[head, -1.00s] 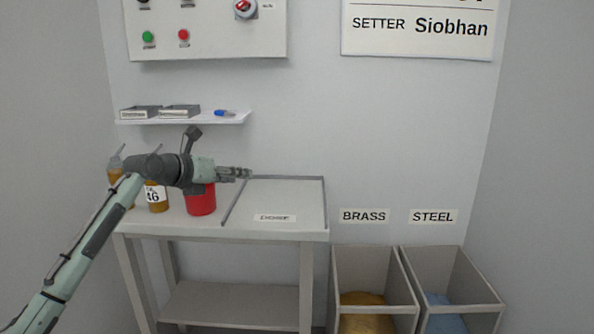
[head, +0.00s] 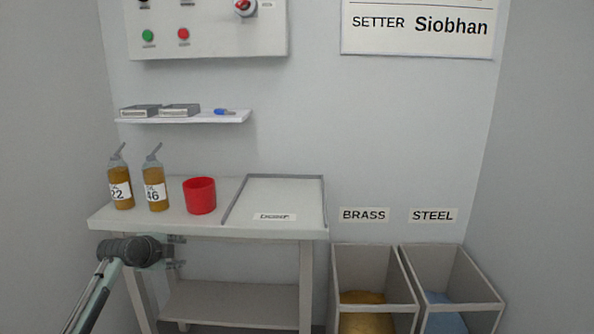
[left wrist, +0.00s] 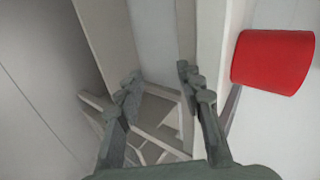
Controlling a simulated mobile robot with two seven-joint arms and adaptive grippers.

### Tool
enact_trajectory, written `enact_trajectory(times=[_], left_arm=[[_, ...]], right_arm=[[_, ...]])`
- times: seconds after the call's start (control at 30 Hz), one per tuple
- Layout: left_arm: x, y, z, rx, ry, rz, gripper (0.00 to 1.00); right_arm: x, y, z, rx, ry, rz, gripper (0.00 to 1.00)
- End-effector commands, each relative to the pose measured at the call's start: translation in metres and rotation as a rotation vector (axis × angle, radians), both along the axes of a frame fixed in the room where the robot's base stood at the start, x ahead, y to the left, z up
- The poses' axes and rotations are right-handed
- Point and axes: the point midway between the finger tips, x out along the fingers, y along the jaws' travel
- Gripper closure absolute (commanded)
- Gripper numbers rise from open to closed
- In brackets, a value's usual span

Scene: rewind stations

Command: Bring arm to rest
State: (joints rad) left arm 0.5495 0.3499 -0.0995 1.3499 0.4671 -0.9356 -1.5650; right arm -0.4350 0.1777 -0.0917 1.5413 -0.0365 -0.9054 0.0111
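My left arm comes in from the lower left in the head view. Its gripper (head: 176,252) is in front of the table (head: 225,232), below the level of the tabletop. In the left wrist view the two fingers (left wrist: 157,88) stand apart with nothing between them, so it is open and empty. A red cup (head: 200,196) stands upright on the tabletop, apart from the gripper; it also shows at the right of the left wrist view (left wrist: 272,62). My right gripper is in neither view.
Two amber bottles (head: 121,186) (head: 156,187) and a framed tray area (head: 285,197) are on the tabletop. A wall shelf (head: 185,119) holds boxes and a blue item. The brass bin (head: 375,262) and steel bin (head: 450,262) stand at right. A control panel (head: 215,38) hangs above.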

Motion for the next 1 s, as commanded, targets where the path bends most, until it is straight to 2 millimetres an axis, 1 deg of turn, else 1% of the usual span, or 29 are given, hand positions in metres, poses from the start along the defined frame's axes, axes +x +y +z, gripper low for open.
enact_trajectory(times=[0.1, 0.3, 0.5, 0.67, 0.7, 0.87, 0.9, 0.97, 1.0], left_arm=[[0.002, 0.019, 0.001, -0.152, 0.007, 0.207, 0.63], [0.003, 0.050, 0.005, -0.421, -0.030, 0.547, 0.63], [0.002, 0.075, 0.013, -0.672, -0.115, 0.819, 0.63], [0.001, 0.093, 0.021, -0.869, -0.204, 0.995, 0.63], [-0.011, 0.086, -0.009, -0.847, -0.160, 0.997, 0.63], [-0.049, 0.070, -0.077, -0.814, -0.065, 1.020, 0.63], [-0.060, 0.066, -0.095, -0.806, -0.040, 1.027, 0.63], [-0.081, 0.059, -0.125, -0.791, 0.004, 1.039, 0.63], [-0.097, 0.054, -0.145, -0.781, 0.035, 1.048, 0.63]], right_arm=[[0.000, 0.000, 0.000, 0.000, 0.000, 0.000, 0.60], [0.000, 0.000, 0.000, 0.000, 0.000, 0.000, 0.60], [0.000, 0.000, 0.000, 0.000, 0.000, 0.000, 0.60], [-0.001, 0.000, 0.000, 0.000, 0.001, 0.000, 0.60], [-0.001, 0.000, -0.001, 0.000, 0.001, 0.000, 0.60], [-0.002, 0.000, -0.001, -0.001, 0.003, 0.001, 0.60], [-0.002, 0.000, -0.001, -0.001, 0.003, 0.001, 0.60], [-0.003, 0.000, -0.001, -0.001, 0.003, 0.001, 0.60], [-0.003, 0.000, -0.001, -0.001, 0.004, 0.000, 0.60]])
